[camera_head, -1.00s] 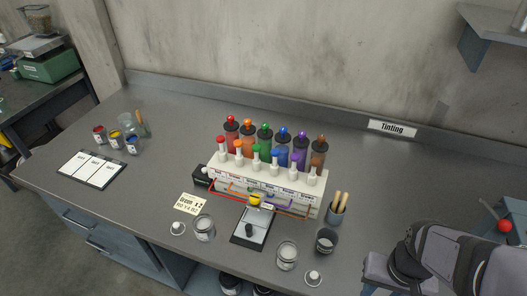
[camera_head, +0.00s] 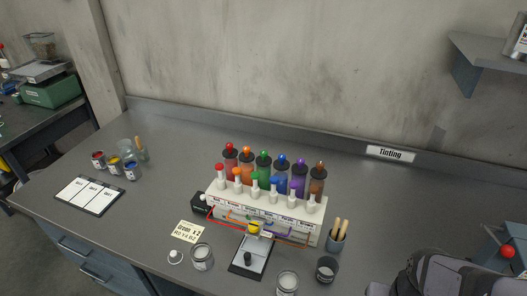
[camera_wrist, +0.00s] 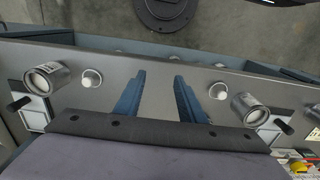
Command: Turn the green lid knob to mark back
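The green lid knob (camera_head: 255,176) stands third from the left in a row of coloured knobs on a white dispenser rack (camera_head: 266,205). The green bottle (camera_head: 264,162) is behind it. The knob's mark and pointing direction are too small to tell. My gripper (camera_wrist: 160,78) is open and empty in the wrist view, its two blue fingers spread above the bench's front area. In the head view my arm is at the lower right, well apart from the rack, and the fingertips are hardly visible. The wrist view does not show the green knob.
A clear cup of brushes (camera_head: 337,239), a dark cup (camera_head: 326,269) and metal cans (camera_head: 202,257) stand around the rack's front. A clipboard (camera_head: 89,194) is at left. The bench behind the rack is clear.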

